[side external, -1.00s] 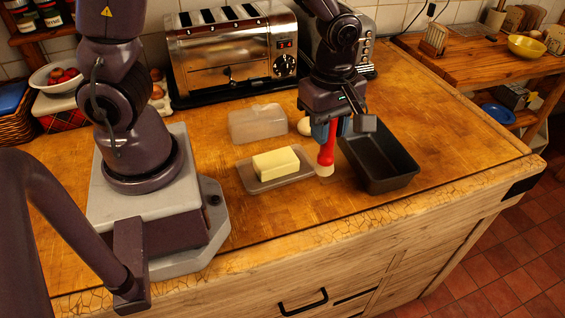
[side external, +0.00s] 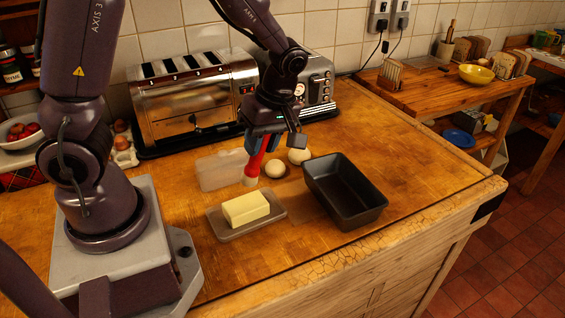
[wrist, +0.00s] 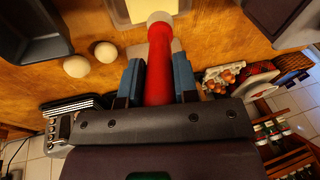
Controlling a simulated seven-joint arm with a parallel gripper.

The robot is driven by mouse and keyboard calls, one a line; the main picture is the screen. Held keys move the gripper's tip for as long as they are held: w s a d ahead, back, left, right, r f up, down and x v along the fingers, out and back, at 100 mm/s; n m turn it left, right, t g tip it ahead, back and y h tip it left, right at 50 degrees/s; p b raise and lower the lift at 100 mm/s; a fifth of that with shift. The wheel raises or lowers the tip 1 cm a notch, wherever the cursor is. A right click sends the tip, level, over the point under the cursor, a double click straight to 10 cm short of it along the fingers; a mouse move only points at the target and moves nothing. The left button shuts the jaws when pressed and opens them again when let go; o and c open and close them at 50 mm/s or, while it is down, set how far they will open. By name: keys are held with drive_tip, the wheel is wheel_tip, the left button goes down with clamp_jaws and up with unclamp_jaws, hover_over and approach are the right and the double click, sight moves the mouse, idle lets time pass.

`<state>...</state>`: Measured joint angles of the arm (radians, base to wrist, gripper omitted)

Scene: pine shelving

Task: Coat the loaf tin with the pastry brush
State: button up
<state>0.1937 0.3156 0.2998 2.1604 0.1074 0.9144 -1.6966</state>
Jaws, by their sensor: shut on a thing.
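My gripper (side external: 262,140) is shut on the red handle of the pastry brush (side external: 255,167), which hangs with its pale bristles down. In the wrist view the brush (wrist: 159,65) sits between the blue finger pads. The brush is above and behind the butter (side external: 246,209), a pale yellow block on a grey dish (side external: 222,228). The bristle tip looks apart from the butter. The dark loaf tin (side external: 346,217) stands empty to the right of the dish. A corner of the tin also shows in the wrist view (wrist: 45,45).
A clear butter-dish lid (side external: 212,172) lies behind the brush. Two eggs (side external: 275,168) sit between the brush and the tin. A steel toaster (side external: 195,95) stands at the back. The counter right of the tin is clear.

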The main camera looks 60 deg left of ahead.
sight(257, 168)
drive_tip(key=shift+s+a, duration=0.2)
drive_tip(key=shift+a, duration=0.45)
drive_tip(key=shift+s+a+g, duration=0.1)
drive_tip(key=shift+a+g, duration=0.05)
drive_tip(key=shift+g, duration=0.15)
drive_tip(key=shift+f, duration=2.85)
drive_tip(key=shift+f, duration=0.75)
drive_tip(key=shift+r, duration=3.55)
